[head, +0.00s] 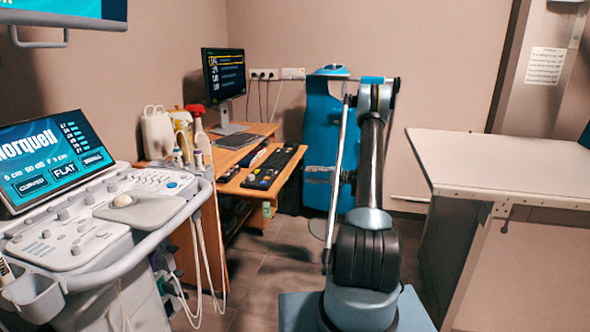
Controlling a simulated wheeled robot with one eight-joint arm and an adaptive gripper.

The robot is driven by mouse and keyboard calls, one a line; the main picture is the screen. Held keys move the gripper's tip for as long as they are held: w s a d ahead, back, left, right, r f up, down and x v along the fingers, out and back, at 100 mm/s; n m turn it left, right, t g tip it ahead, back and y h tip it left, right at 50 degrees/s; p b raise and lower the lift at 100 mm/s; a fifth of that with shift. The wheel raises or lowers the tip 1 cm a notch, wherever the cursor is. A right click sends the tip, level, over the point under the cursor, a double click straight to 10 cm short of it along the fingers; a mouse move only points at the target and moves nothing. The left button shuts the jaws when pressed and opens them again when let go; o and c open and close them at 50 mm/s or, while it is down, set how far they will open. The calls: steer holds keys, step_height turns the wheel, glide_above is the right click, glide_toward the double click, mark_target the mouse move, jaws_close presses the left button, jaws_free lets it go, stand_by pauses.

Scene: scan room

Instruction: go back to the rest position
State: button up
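My arm rises from the bottom middle of the head view, up to a joint in front of the back wall. The parts beyond that joint are mostly hidden behind it. I cannot make out my gripper or its fingers, nor whether it holds anything.
An ultrasound console (95,215) stands at the left. Behind it a wooden desk (262,133) bears a monitor (223,75), a keyboard panel (262,168) and bottles (158,132). A blue upright object (318,130) stands behind my arm. A white-topped table (510,165) is at the right.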

steer(key=s+a+r+n+g+h, duration=0.1)
steer(key=s+a+r+h, duration=0.2)
steer(key=s+r, duration=0.5)
steer(key=s+a+r+g+h, duration=0.1)
steer(key=s+a+r+h, duration=0.2)
steer(key=s+r, duration=0.4)
steer(key=s+r+g+h, duration=0.1)
steer(key=s+h, duration=0.1)
steer(key=s, duration=0.7)
steer(key=s+r+h, duration=0.2)
steer(key=s, duration=0.7)
steer(key=s+d+f+n+h, duration=0.1)
steer(key=s+d+f+h, duration=0.1)
steer(key=s, duration=0.6)
steer(key=s+d+f+h, duration=0.2)
steer(key=s+d+f, duration=0.2)
steer(key=s, duration=0.4)
steer(key=s+d+f+n+h, duration=0.1)
steer(key=s+d+f+h, duration=0.1)
steer(key=s, duration=0.6)
steer(key=shift+s+d+f+n+h, duration=0.15)
steer(key=shift+d+f+n+h, duration=0.2)
steer(key=shift+d+f, duration=0.35)
steer(key=shift+a+f, duration=0.1)
